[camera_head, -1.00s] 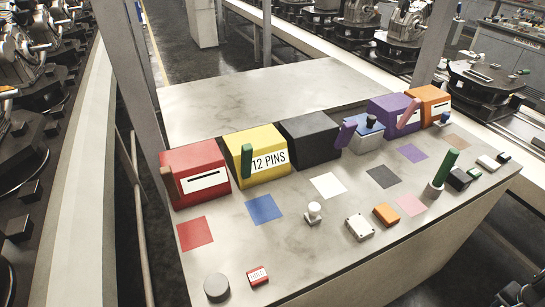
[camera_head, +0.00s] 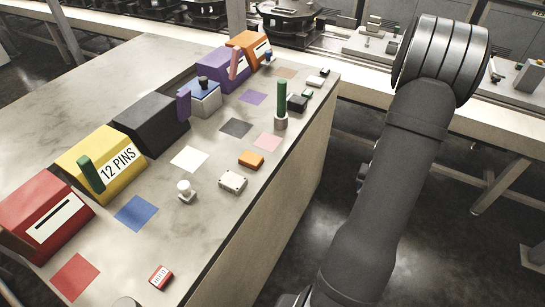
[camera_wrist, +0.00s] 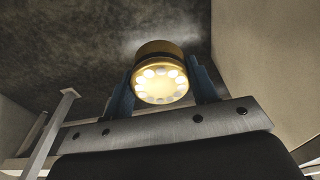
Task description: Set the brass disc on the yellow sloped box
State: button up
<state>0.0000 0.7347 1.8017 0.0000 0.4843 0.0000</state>
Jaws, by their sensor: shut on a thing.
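The brass disc (camera_wrist: 157,58) is held between the two blue fingers of my gripper (camera_wrist: 163,72) in the wrist view. Its near face shows a ring of pale round spots. The yellow sloped box (camera_head: 98,142) stands on the table at the left of the head view, between the red and black boxes. It bears a "12 PINS" label, and a green upright piece (camera_head: 91,174) is at its front. My arm is at the right of the head view; my gripper and the disc are out of that view, apart from the box.
The red box (camera_head: 35,198), black box (camera_head: 145,118), purple box (camera_head: 218,62) and orange box (camera_head: 246,42) share the row. A green rod (camera_head: 281,97), white knob (camera_head: 185,188) and orange block (camera_head: 251,159) stand in front. The table's left back (camera_head: 110,75) is clear.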

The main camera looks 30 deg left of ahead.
jog(key=w+a+r+n, duration=0.5)
jog(key=w+a+r, duration=0.9)
jog(key=a+r, duration=0.35)
jog(key=s+a+r+n, duration=0.1)
jog(key=a+r, duration=0.4)
jog(key=a, duration=0.3)
jog(key=a+r+n+y, duration=0.15)
jog(key=a+r, duration=0.25)
jog(key=a, duration=0.4)
jog(key=s+a+r+n+h, duration=0.1)
jog(key=a+r+n, duration=0.1)
jog(key=a+r, duration=0.45)
jog(key=s+a+f+n, duration=0.1)
jog(key=s+a, duration=0.9)
jog(key=a, duration=0.3)
jog(key=s+a+f+n, duration=0.2)
jog(key=s+a, duration=0.8)
jog(key=a, duration=0.4)
jog(key=s+a, duration=0.3)
jog(key=s, duration=0.7)
jog(key=s+a+f+n, duration=0.1)
jog(key=s+a, duration=0.2)
jog(key=s, duration=0.7)
jog(key=s+a+g, duration=0.1)
jog(key=s+a, duration=0.3)
jog(key=s, duration=0.6)
jog(key=shift+f+y, duration=0.3)
jog(key=shift+y, duration=0.15)
jog(key=shift+s+d+n, duration=0.1)
jog(key=shift+n, duration=0.15)
